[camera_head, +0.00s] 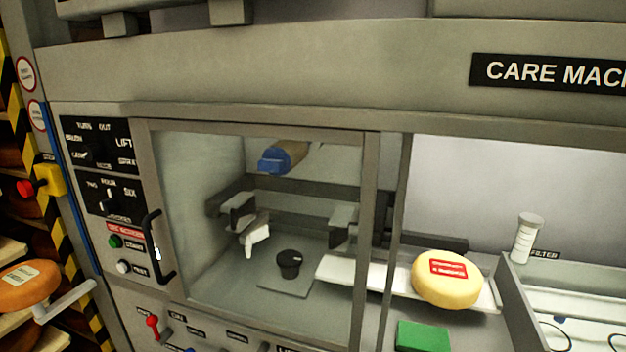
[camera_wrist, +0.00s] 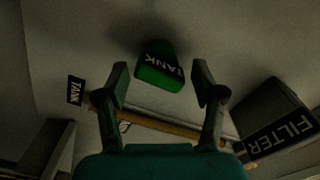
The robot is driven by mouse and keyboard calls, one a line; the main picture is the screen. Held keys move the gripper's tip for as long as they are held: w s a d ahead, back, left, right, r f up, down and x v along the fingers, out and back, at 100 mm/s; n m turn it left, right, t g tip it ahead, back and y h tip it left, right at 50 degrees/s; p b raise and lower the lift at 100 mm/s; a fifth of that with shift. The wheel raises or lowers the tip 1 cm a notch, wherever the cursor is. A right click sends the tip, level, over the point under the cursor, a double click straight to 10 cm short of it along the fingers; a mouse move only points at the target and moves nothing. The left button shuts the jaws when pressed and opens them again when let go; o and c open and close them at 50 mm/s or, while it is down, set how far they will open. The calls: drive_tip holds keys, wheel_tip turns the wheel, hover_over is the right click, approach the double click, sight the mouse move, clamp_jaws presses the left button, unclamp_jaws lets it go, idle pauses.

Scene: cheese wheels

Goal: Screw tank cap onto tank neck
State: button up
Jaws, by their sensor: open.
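In the wrist view, a green piece marked TANK (camera_wrist: 155,78), apparently the tank cap, shows between and slightly beyond the fingertips. My gripper (camera_wrist: 161,80) is open, with a finger on each side of this piece and visible gaps between. How far the piece lies from the fingers in depth is hard to tell. I cannot make out a separate tank neck; it may be hidden behind the green piece. My gripper does not show in the head view.
In the wrist view, a black TANK label (camera_wrist: 75,91) is at left and a dark FILTER block (camera_wrist: 275,118) at right. The head view shows the care machine with a glazed chamber door (camera_head: 374,230), a yellow cheese wheel (camera_head: 447,280), a green pad (camera_head: 422,337) and a white cylinder (camera_head: 527,238).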

drive_tip(key=v, duration=1.1)
drive_tip(key=shift+s, duration=0.2)
drive_tip(key=shift+s, duration=0.1)
drive_tip(key=s+d+r+n+g+y, duration=0.1)
drive_tip(key=s+r+n+y, duration=0.1)
drive_tip(key=s+r+n, duration=0.5)
drive_tip(key=s+d+r+n+g+y, duration=0.1)
drive_tip(key=s+r+n+y, duration=0.2)
drive_tip(key=s+r+n, duration=0.5)
drive_tip(key=s+r, duration=1.1)
drive_tip(key=r, duration=0.4)
drive_tip(key=shift+s+d+r+n+y, duration=0.15)
drive_tip(key=shift+d+r+n+y, duration=0.15)
drive_tip(key=shift+d+r, duration=0.1)
